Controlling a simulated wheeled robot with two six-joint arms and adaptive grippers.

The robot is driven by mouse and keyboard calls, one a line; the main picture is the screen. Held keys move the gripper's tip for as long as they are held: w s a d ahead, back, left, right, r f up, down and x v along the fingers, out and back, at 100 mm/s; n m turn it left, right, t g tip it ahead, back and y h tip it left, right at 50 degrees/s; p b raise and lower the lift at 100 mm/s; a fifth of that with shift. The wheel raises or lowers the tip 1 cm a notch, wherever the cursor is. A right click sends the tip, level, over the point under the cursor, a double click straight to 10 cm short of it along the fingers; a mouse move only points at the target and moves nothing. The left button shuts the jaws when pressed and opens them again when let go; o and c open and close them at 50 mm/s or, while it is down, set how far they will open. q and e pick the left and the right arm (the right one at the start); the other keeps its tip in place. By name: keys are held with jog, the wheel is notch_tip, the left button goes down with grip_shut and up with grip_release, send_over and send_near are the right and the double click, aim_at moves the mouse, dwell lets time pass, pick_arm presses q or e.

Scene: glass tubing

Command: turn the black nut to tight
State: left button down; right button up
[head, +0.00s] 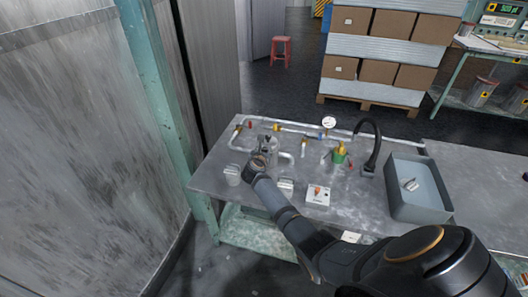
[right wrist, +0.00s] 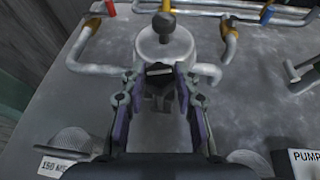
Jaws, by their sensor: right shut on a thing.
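My right gripper (head: 261,158) reaches over the glass tubing at the back left of the bench. In the right wrist view its fingers (right wrist: 159,77) are shut on the black nut (right wrist: 160,71), a small dark piece with a pale mark, at the front of a pale round vessel (right wrist: 165,47). The fingers hide most of the nut, and its thread is not visible. A black knob (right wrist: 164,22) stands on top of the vessel. My left gripper is not in view.
Pipes with coloured valves (head: 287,125) run along the back of the bench (head: 245,203). A gauge (head: 328,122), a black curved tap (head: 374,150) and a grey basin (head: 418,208) stand to the right. A mesh cup (head: 232,175) and a switch box (head: 318,194) are near the front.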

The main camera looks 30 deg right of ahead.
grip_shut()
jog(key=b, duration=0.1)
jog(key=m+g+h+b, duration=0.1)
jog(key=shift+w+a+f+b, duration=0.15)
jog(key=shift+w+f+b, duration=0.15)
jog(key=shift+b, duration=0.1)
jog(key=r+m+g+h+p, duration=0.1)
jog(key=p, duration=0.2)
jog(key=shift+s+r+p, duration=0.15)
jog(key=shift+p, duration=0.2)
jog(key=shift+f+m+g+p, duration=0.4)
jog(key=shift+m+p, duration=0.1)
jog(key=shift+p, duration=0.1)
jog(key=o, duration=0.9)
grip_release()
